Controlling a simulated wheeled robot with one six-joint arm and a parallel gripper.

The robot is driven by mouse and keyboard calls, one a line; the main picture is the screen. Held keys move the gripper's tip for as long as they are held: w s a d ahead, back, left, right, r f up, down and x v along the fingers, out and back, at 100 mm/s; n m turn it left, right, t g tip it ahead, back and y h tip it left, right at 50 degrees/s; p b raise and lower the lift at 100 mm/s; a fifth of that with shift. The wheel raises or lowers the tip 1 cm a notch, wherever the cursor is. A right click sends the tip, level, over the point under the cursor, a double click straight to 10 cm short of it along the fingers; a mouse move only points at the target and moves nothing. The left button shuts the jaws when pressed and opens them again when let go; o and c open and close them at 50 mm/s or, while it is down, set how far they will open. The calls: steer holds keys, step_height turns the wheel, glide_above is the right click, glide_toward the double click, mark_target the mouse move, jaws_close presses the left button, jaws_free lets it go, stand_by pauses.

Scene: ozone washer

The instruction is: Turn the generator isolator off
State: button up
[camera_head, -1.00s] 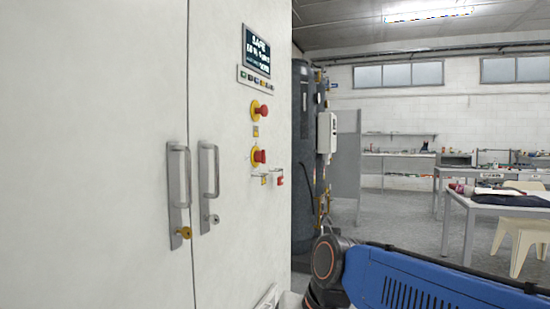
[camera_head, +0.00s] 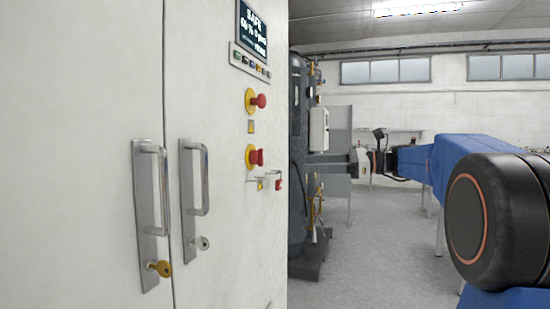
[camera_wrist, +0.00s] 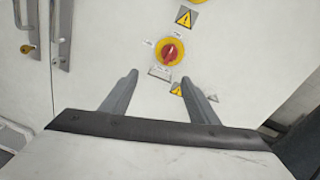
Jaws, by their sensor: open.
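The isolator (camera_head: 254,157) is a red rotary knob on a yellow round plate on the white cabinet front. In the wrist view the isolator (camera_wrist: 171,50) shows above and between my fingers, with its red handle roughly upright. My gripper (camera_wrist: 160,78) is open and empty, its two grey fingers apart and pointing toward the panel. In the head view my gripper (camera_head: 312,158) extends from the right at about the knob's height, apart from the knob. A red mushroom button (camera_head: 257,101) on yellow sits above the isolator.
A display (camera_head: 252,30) reading SAFE and a row of small buttons (camera_head: 250,62) are higher up. A small red padlock (camera_head: 278,183) hangs below the isolator. Door handles (camera_head: 150,200) with a brass key (camera_head: 160,268) protrude at left. A dark tank (camera_head: 298,200) stands beyond the cabinet.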

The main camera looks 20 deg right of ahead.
mark_target(257, 158)
steer(key=w+d+r+x, duration=0.1)
steer(key=r+x, duration=0.1)
steer(key=x, duration=1.4)
steer(key=shift+w+t, duration=0.3)
steer(key=shift+w, duration=0.15)
steer(key=shift+r, duration=0.1)
steer(key=c, duration=1)
